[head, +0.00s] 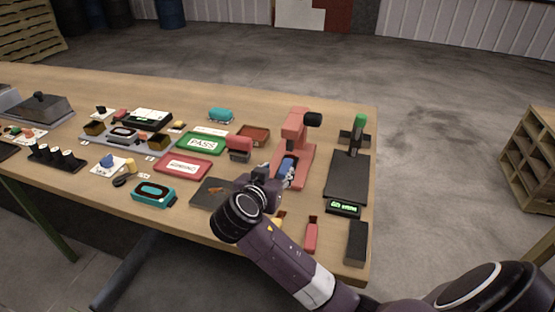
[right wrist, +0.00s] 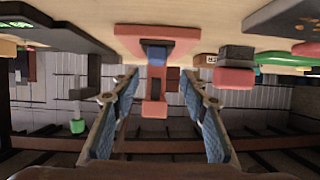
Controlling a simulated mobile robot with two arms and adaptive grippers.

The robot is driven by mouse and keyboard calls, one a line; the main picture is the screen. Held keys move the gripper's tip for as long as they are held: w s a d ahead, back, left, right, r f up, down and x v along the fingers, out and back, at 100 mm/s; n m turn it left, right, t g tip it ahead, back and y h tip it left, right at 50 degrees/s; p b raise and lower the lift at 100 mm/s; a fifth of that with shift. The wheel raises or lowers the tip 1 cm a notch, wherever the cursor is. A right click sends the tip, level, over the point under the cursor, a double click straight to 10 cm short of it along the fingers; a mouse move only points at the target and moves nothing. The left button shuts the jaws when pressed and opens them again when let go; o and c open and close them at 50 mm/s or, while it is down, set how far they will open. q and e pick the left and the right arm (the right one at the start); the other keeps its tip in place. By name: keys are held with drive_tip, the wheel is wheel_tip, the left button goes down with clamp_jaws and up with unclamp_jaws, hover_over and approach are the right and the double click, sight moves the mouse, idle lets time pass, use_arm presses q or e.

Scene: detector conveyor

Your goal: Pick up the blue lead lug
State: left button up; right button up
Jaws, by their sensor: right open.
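A small blue piece (head: 107,161), possibly the blue lead lug, lies on a white card at the left of the table. In the right wrist view a small blue block (right wrist: 157,56) shows at the red stand (right wrist: 180,33); I cannot tell which is the lug. The red stand (head: 297,130) has an upright column and a black knob. My right gripper (head: 286,168) is in front of this stand, over its base in the picture. Its open, blue-padded fingers (right wrist: 160,82) have the stand's column between them in the picture, with nothing visibly held. My left gripper is not in view.
A green PASS tray (head: 181,142) and a red tray (head: 160,164) lie left of the gripper. A teal-framed device (head: 153,204) is near the front edge. A black plate (head: 347,185) with a green-handled tool (head: 360,121) behind it is on the right.

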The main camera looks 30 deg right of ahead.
sight(285, 166)
drive_tip(key=x, duration=0.2)
drive_tip(key=p+x, duration=0.1)
drive_tip(key=shift+s+d, duration=0.2)
drive_tip(key=shift+d, duration=0.2)
drive_tip(key=x, duration=0.2)
drive_tip(key=shift+w+f, duration=0.2)
drive_tip(key=shift+f, duration=0.05)
drive_tip(key=shift+w+d+f, duration=0.2)
drive_tip(key=shift+d, duration=0.15)
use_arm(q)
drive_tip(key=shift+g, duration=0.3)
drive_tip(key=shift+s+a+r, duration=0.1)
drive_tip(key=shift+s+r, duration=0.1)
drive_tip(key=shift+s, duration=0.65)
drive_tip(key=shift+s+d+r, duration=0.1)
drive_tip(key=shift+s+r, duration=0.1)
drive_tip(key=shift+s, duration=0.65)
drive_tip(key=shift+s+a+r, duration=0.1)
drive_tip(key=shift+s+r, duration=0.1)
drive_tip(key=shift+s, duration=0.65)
use_arm(e)
clamp_jaws()
